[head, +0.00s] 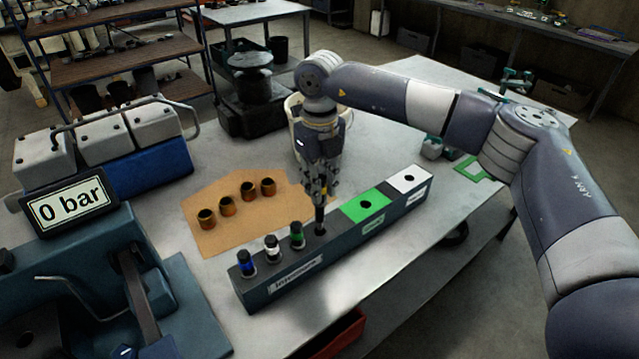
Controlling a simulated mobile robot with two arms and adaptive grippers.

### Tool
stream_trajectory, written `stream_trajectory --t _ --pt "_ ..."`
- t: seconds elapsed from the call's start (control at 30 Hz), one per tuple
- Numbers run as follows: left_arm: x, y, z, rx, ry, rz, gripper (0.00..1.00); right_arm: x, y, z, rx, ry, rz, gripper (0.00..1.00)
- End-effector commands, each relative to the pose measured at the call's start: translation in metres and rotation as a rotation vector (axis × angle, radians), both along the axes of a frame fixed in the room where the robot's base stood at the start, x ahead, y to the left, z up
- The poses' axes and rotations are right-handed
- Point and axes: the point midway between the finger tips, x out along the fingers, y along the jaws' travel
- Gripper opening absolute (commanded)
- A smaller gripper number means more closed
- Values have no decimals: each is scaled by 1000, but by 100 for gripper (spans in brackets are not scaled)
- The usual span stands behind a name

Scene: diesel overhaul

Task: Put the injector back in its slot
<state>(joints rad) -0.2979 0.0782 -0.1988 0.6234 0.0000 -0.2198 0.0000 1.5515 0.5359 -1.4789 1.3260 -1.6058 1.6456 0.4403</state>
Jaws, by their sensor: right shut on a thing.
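The long dark injector rack (345,246) lies across the table, with a label on its front left. Three injectors stand upright in its left slots: a blue-banded one (246,262), a white-banded one (272,246) and a green-banded one (297,233). My right gripper (318,188) points down over the rack, just right of the green-banded injector. It is shut on a dark, upright injector (320,214), whose upper part the fingers hide. The injector's lower end is at the fourth slot; I cannot tell how deep it sits. My left gripper is not in view.
A green plate (364,205) and a white plate (409,180), each with an open hole, top the rack's right part. Several copper-coloured sleeves (228,198) stand on a brown sheet (207,235) behind. A "0 bar" display (70,206) and test machine are at left.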

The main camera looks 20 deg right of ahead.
Motion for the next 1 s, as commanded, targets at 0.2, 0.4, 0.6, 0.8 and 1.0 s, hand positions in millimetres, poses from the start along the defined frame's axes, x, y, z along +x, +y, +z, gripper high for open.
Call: stream_trajectory --t 0.2,0.4,0.6,0.8,1.0 --pt "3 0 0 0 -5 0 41 0 0 0 1 -2 0 0" --pt "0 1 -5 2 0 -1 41 0 0 -6 0 -1 0 0" --pt "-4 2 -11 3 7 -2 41 0 0 -13 2 -2 0 0" --pt "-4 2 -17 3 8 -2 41 0 0 -20 1 -1 0 0" --pt "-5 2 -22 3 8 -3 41 0 0 -27 1 -1 0 0"
